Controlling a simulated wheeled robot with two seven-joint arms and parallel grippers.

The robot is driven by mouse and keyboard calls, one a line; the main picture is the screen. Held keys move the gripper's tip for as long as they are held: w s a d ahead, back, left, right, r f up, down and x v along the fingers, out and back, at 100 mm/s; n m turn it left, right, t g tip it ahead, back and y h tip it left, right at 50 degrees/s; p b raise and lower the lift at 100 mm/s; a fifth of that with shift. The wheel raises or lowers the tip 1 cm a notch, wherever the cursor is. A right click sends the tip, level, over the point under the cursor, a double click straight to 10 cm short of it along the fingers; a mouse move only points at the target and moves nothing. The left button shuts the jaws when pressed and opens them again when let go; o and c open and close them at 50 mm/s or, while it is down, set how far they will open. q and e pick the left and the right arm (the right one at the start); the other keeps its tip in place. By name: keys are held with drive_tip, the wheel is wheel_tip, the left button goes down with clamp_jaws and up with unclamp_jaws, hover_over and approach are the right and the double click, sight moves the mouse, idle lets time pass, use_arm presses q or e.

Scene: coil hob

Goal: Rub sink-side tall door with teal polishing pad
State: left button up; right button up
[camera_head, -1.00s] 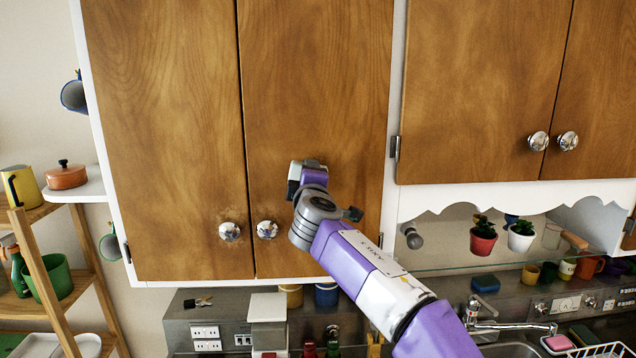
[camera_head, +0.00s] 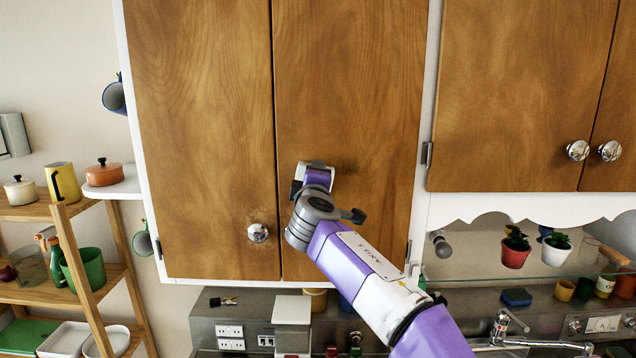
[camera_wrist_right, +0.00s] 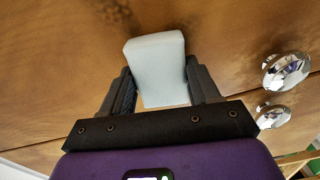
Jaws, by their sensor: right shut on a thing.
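The sink-side tall door (camera_head: 350,90) is the right one of two tall wooden doors and is closed. My right gripper (camera_head: 316,172) is at its lower part, near the seam. In the right wrist view the gripper (camera_wrist_right: 160,90) is shut on a pale, greyish-teal polishing pad (camera_wrist_right: 155,62). The pad's far face is at the door surface; I cannot tell if it touches. A dark smudge (camera_head: 346,163) shows on the door just right of the gripper. My arm hides this door's knob in the head view; a chrome knob (camera_wrist_right: 285,70) shows in the wrist view. My left gripper is not in view.
The left tall door (camera_head: 200,110) has a chrome knob (camera_head: 258,233) close to my arm. Upper cabinets (camera_head: 520,90) stand to the right. A wooden shelf (camera_head: 95,270) stands left.

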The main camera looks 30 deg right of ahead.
sight(363, 173)
drive_tip(key=shift+s+d+r, duration=0.15)
drive_tip(key=shift+s+d, duration=0.25)
drive_tip(key=shift+d, duration=0.25)
drive_tip(key=shift+s+d+r, duration=0.1)
drive_tip(key=shift+s+d, duration=0.3)
drive_tip(key=shift+d, duration=0.3)
drive_tip(key=shift+s+d+r, duration=0.15)
drive_tip(key=shift+s+d, duration=0.25)
drive_tip(key=shift+d, duration=0.25)
drive_tip(key=shift+s+d, duration=0.35)
drive_tip(key=shift+d, duration=0.25)
drive_tip(key=shift+s+d, duration=0.35)
drive_tip(key=shift+d, duration=0.2)
drive_tip(key=shift+s+d, duration=0.5)
drive_tip(key=shift+d, duration=0.25)
drive_tip(key=shift+s+d, duration=0.45)
drive_tip(key=shift+d, duration=0.3)
